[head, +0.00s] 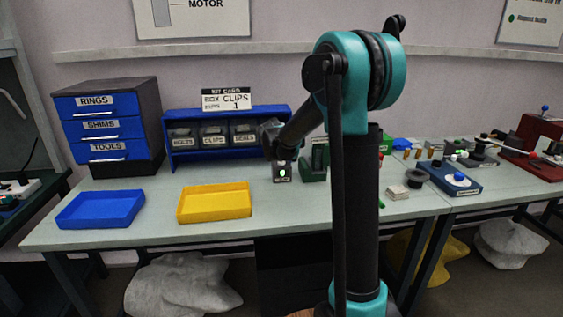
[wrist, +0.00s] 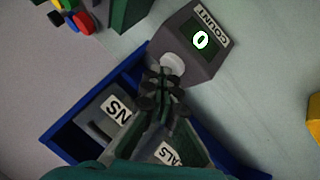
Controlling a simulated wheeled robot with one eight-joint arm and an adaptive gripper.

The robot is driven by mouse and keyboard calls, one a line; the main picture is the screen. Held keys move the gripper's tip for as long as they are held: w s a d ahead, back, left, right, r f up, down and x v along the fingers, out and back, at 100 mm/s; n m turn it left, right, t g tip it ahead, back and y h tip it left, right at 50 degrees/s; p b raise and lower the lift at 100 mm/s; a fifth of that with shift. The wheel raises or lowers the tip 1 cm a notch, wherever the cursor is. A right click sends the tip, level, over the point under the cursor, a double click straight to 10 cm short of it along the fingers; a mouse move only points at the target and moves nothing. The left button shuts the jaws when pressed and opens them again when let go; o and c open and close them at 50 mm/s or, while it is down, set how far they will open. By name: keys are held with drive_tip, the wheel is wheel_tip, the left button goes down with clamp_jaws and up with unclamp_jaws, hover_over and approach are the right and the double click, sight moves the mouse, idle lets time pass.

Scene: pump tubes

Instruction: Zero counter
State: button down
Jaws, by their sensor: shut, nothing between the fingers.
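The counter is a small grey box (wrist: 191,54) with a COUNT label and a dark green display that reads 0 in the wrist view. A round white button (wrist: 173,64) sits on its near side. The counter also shows on the bench in the head view (head: 282,174), its display lit but too small to read. My gripper (wrist: 165,84) is shut and empty, its fingertips right at the button. I cannot tell whether they touch it. In the head view my arm hides part of the bench, and my gripper is just above the counter.
A blue rack (head: 226,153) with labelled bins stands behind and left of the counter, close to my gripper. A green block (head: 315,161) stands to its right. A yellow tray (head: 215,213) and a blue tray (head: 100,218) lie at the front left. Bare bench lies before the counter.

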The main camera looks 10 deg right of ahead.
sight(281, 163)
drive_tip(key=shift+r, duration=1)
drive_tip(key=shift+r, duration=2.55)
drive_tip(key=s+d+f+m, duration=0.1)
drive_tip(key=s+f, duration=0.2)
drive_tip(key=s, duration=0.3)
drive_tip(key=s+d+f+m+g, duration=0.1)
drive_tip(key=s+d+f, duration=0.1)
drive_tip(key=s, duration=0.5)
drive_tip(key=s+d+f+m+g, duration=0.1)
drive_tip(key=s+d+f, duration=0.1)
drive_tip(key=s+f, duration=0.2)
drive_tip(key=shift+s+f+y, duration=0.15)
drive_tip(key=shift+s+y, duration=0.25)
drive_tip(key=shift+s, duration=1)
drive_tip(key=s+f+m+g+y, duration=0.1)
drive_tip(key=s+f, duration=0.4)
drive_tip(key=s, duration=0.5)
drive_tip(key=s+f+m+g+y, duration=0.1)
drive_tip(key=s+f, duration=0.5)
drive_tip(key=s, duration=0.5)
drive_tip(key=shift+a+g, duration=0.3)
drive_tip(key=shift+a, duration=0.05)
